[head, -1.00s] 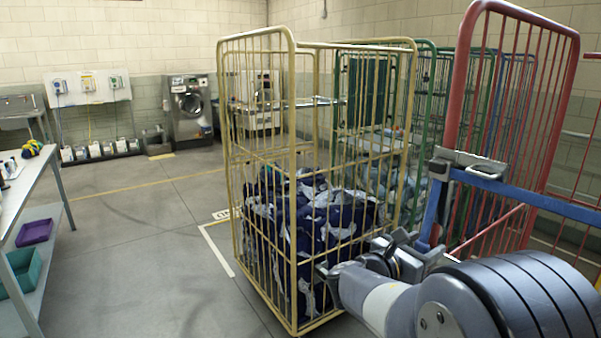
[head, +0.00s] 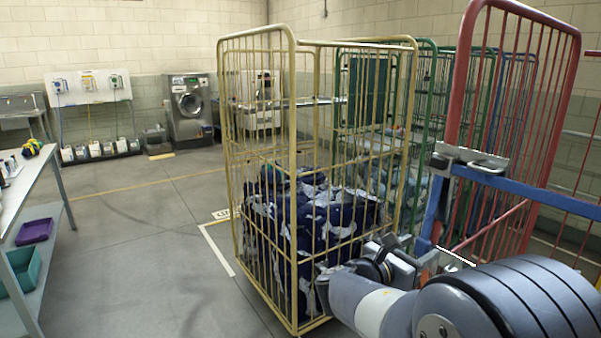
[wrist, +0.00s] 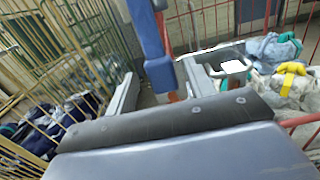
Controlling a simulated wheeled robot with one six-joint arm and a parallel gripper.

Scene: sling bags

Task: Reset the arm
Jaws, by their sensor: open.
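My gripper (head: 408,262) is low at the right in the head view, in front of the red cage trolley (head: 462,95) and beside the yellow one. In the wrist view my gripper (wrist: 160,78) has its two grey jaws apart. A blue bar (wrist: 143,25) runs down between them in the picture; I cannot tell whether they touch it. The jaws appear to hold nothing. In the head view the blue bar (head: 530,193) crosses the red trolley, with a grey clip (head: 468,159) at its bend.
The yellow cage trolley (head: 293,190) holds dark blue and white bags (head: 325,220). Green and blue trolleys stand behind. In the wrist view, grey-blue bags (wrist: 272,50) and a yellow strap lie at the right. A table (head: 45,165) stands left; the floor between is clear.

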